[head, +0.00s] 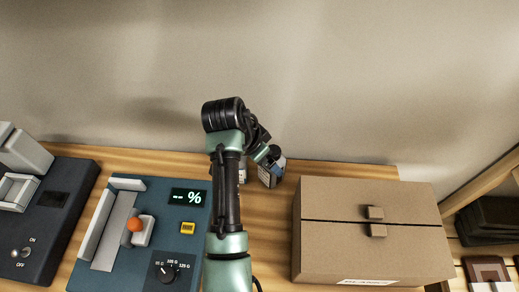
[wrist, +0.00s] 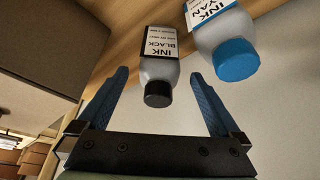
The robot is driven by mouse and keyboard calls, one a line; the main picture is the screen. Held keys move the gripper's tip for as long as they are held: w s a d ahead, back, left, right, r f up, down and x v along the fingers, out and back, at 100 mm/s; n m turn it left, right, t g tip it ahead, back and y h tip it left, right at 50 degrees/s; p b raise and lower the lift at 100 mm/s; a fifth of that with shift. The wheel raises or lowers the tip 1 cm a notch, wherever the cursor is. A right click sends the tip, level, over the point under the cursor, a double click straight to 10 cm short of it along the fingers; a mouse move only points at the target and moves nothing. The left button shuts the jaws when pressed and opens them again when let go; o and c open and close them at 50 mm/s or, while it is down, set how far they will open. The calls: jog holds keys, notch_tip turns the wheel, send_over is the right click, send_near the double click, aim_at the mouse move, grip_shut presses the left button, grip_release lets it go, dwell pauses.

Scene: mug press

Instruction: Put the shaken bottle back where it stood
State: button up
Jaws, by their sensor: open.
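My gripper (wrist: 158,76) is open in the wrist view, with one blue finger on each side. A grey-white bottle labelled INK BLACK (wrist: 160,68), with a black cap, shows between the fingertips, with a gap on each side. I cannot tell whether it stands inside the jaws or just beyond them. A bottle with a cyan cap (wrist: 236,60) stands beside it, outside the right finger. In the head view my gripper (head: 273,161) is low over the back of the table, at a labelled bottle (head: 267,178). Another pale bottle (head: 242,172) is mostly hidden by my arm.
A closed cardboard box (head: 345,205) stands right of the bottles. A blue press or scale unit (head: 190,225) with a lit display and an orange knob lies to the left. A dark switch unit (head: 60,215) is at far left. The wall is close behind.

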jog(key=shift+v, duration=2.35)
jog(key=shift+s, duration=0.1)
